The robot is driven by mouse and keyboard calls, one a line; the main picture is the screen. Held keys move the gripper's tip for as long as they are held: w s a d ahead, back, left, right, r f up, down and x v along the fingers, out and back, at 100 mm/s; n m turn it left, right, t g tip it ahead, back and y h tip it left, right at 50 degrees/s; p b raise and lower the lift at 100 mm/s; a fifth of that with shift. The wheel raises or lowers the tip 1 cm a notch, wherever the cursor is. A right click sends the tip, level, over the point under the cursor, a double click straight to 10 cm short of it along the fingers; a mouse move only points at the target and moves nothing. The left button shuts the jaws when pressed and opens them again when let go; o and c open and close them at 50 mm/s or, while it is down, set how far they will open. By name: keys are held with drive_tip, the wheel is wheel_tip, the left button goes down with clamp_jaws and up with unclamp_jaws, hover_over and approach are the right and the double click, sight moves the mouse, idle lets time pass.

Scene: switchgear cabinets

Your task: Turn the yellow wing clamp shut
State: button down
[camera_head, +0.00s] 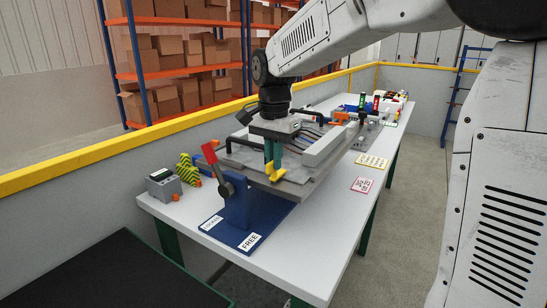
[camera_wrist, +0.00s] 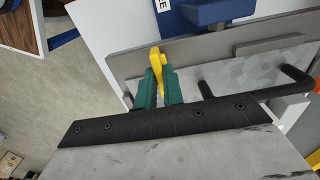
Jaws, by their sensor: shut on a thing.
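The yellow wing clamp (camera_head: 263,184) sits at the near edge of the grey plate fixture on the white table. My gripper (camera_head: 273,160) points down from above with its green fingers at the clamp. In the wrist view, my gripper (camera_wrist: 160,86) is closed on the yellow wing clamp (camera_wrist: 156,60), one finger on each side of the wing. The wing's upper end sticks out past the fingers. The clamp's lower part and its screw are hidden by the fingers, so I cannot tell how tight it sits.
A grey box (camera_head: 163,185) and a yellow-black striped item (camera_head: 188,170) lie further left. The table's front right surface (camera_head: 318,230) is clear. Coloured parts stand at the far end.

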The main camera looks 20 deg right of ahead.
drive_tip(key=shift+r, duration=0.1)
drive_tip(key=c, duration=1.5)
unclamp_jaws()
wheel_tip(320, 180, up, 8)
drive_tip(key=shift+f, duration=0.15)
drive_tip(key=shift+f+n, duration=0.15)
drive_tip(key=shift+n, duration=0.45)
drive_tip(key=s+d+f+n, duration=0.1)
drive_tip(key=s+f+n, duration=0.2)
drive_tip(key=s, duration=0.7)
drive_tip(key=s+d+f+n+t, duration=0.1)
drive_tip(key=s+f+n, duration=0.2)
drive_tip(key=s, duration=0.7)
drive_tip(key=s+d+f+n, duration=0.1)
drive_tip(key=s+f+n, duration=0.2)
drive_tip(key=s, duration=0.7)
drive_tip(key=shift+f+n, duration=0.4)
drive_tip(key=shift+f, duration=0.35)
